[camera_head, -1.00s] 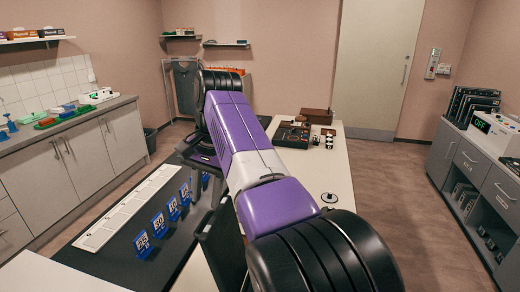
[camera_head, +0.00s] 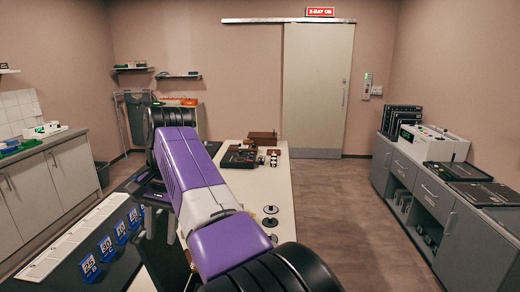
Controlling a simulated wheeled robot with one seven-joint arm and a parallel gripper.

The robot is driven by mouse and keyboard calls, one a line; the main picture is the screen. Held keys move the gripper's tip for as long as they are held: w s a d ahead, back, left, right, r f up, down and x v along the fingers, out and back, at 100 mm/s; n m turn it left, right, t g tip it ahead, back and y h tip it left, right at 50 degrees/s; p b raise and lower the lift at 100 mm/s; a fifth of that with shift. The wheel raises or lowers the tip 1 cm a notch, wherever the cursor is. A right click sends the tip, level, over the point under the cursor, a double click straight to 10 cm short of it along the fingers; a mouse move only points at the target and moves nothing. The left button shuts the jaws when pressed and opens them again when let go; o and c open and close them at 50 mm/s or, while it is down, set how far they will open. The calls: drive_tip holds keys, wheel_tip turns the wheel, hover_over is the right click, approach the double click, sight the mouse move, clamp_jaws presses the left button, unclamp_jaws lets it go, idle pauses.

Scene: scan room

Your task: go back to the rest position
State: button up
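My arm crosses the middle of the head view as a purple and white link between black joints. Its far joint is over the dark mat (camera_head: 112,262) on the table. Dark parts of my arm hang below that joint. I cannot make out any fingertips there, so whether my gripper is open, shut or holding something does not show. My arm hides part of the table.
Blue number markers (camera_head: 106,249) stand beside a white strip (camera_head: 68,243). Counters line both walls. Brown floor (camera_head: 345,215) is clear at right, towards the closed door (camera_head: 316,95).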

drive_tip(key=w+a+r+n+t+y, duration=0.1)
drive_tip(key=w+a+r+t+y, duration=0.1)
drive_tip(key=w+a+r+t, duration=0.4)
drive_tip(key=w+d+f+n+t+y, duration=0.2)
drive_tip(key=w+f, duration=0.3)
drive_tip(key=w, duration=0.1)
drive_tip(key=s+d+f+t+b, duration=0.1)
drive_tip(key=s+d+f+t, duration=0.4)
drive_tip(key=d+f, duration=0.4)
drive_tip(key=s+d+f+t, duration=0.2)
drive_tip(key=s+d+f, duration=0.5)
drive_tip(key=d, duration=0.5)
drive_tip(key=s+d+f+h, duration=0.1)
drive_tip(key=s+d+h, duration=0.1)
drive_tip(key=s+d, duration=0.6)
drive_tip(key=s+d+f+m+h+b, duration=0.1)
drive_tip(key=s+d, duration=0.7)
drive_tip(key=s, duration=1.5)
drive_tip(key=s+d+f+m+h+b, duration=0.1)
drive_tip(key=s+d+f+h, duration=0.1)
drive_tip(key=s+d, duration=0.6)
drive_tip(key=s+h, duration=0.1)
drive_tip(key=s, duration=0.6)
drive_tip(key=shift+s+d+g+h, duration=0.2)
drive_tip(key=shift+g+h, duration=0.1)
drive_tip(key=shift+g, duration=0.1)
